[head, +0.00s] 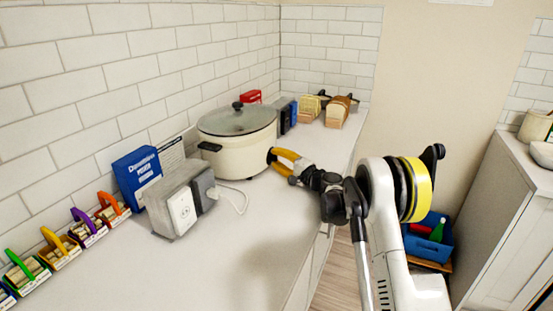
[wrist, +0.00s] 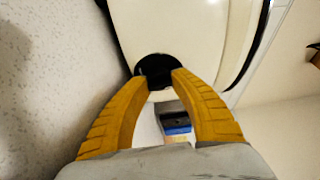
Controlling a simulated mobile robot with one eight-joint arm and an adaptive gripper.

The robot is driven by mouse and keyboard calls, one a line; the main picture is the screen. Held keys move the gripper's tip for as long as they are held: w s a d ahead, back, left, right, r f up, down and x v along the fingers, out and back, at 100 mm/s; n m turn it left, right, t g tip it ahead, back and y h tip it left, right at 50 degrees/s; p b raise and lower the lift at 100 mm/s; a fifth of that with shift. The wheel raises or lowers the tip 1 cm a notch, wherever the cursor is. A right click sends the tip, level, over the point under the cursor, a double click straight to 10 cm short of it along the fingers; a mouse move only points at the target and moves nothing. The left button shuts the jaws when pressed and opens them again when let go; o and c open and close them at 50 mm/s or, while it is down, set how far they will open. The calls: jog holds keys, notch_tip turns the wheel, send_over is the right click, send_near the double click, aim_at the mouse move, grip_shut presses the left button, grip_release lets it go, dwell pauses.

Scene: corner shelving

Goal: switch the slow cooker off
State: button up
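The slow cooker (head: 237,140) is a cream pot with a glass lid, black lid knob and black side handles, standing on the counter along the tiled wall. My gripper (head: 272,157) has yellow fingers and is at the cooker's right side, pointing at its body. In the wrist view, the cooker's pale body (wrist: 190,30) fills the top, and a round black part (wrist: 158,68), apparently its control knob, lies at my fingertips (wrist: 162,76). The tips are apart, with black showing between them. I cannot tell whether they press on it. The knob's marking and setting cannot be read.
A grey outlet box (head: 180,208) with a white cord stands left of the cooker, near a blue box (head: 138,178). Small colour-handled baskets (head: 62,250) line the wall. Bread racks (head: 338,110) stand farther back. The front counter (head: 200,270) is clear.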

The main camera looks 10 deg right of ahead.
aim_at(271, 130)
jog(key=o, duration=0.3)
jog(key=shift+o, duration=0.2)
notch_tip(271, 130, up, 10)
jog(key=shift+r, duration=0.1)
dwell(0.4)
